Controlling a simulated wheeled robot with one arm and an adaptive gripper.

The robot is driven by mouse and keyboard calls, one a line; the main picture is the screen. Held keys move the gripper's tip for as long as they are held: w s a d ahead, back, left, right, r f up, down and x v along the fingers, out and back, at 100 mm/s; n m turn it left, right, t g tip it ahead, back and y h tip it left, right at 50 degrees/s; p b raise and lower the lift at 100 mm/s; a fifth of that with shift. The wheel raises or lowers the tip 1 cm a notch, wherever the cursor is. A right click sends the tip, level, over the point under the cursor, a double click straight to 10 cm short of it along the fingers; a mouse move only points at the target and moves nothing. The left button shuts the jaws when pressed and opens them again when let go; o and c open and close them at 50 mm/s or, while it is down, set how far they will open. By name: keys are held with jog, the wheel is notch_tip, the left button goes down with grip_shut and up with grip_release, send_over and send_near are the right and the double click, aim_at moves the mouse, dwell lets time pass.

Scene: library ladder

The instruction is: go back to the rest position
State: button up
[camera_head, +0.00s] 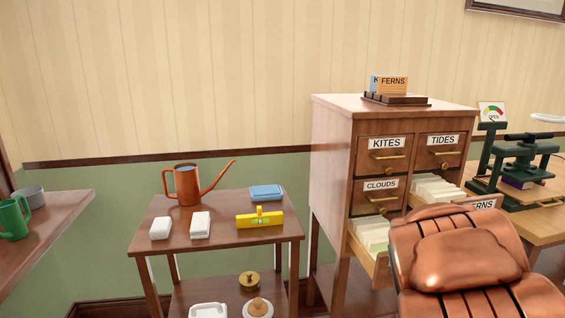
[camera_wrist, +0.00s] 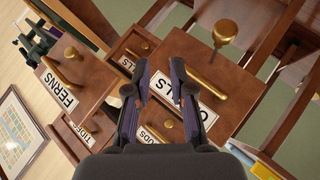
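My gripper (camera_wrist: 161,78) is in the wrist view with its two dark fingers spread apart. Nothing shows held between them. The fingers are in front of the wooden card cabinet (camera_wrist: 150,45), close to a labelled drawer front with a brass pull (camera_wrist: 207,77); one finger covers part of that label. In the head view my copper-coloured arm covers the cabinet's lower right, and my gripper cannot be seen there. The cabinet (camera_head: 331,150) has shut drawers marked KITES (camera_head: 383,157), TIDES (camera_head: 440,152) and CLOUDS (camera_head: 379,195).
The FERNS drawer (camera_head: 487,203) and a lower left drawer (camera_head: 368,257) stand open, with cards inside. A small side table (camera_head: 220,231) holds an orange watering can (camera_head: 187,186) and a yellow level (camera_head: 259,218). A desk (camera_head: 545,230) with a green press is at right.

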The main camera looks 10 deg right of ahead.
jog(key=s+a+f+m+g+y, duration=0.1)
jog(key=s+a+f+g+y, duration=0.15)
jog(key=s+a, duration=0.5)
jog(key=s+a+f+m+g+y, duration=0.1)
jog(key=s+a+g+y, duration=0.2)
jog(key=a, duration=0.7)
jog(key=s+a+r+g+y, duration=0.1)
jog(key=s+a+g, duration=0.15)
jog(key=s, duration=0.45)
jog(key=s+a+r+g, duration=0.1)
jog(key=s+a, duration=0.3)
jog(key=s, duration=0.2)
jog(key=s+a+r+g+y, duration=0.1)
jog(key=s+a+r+g, duration=0.1)
jog(key=s+a, duration=0.35)
notch_tip(320, 180, up, 22)
jog(key=s+d+p, duration=0.1)
jog(key=s+p, duration=0.1)
jog(key=p, duration=1.9)
jog(key=shift+s+d+t, duration=0.3)
jog(key=shift+s+t, duration=0.05)
jog(key=shift+t, duration=0.05)
jog(key=shift+d, duration=0.1)
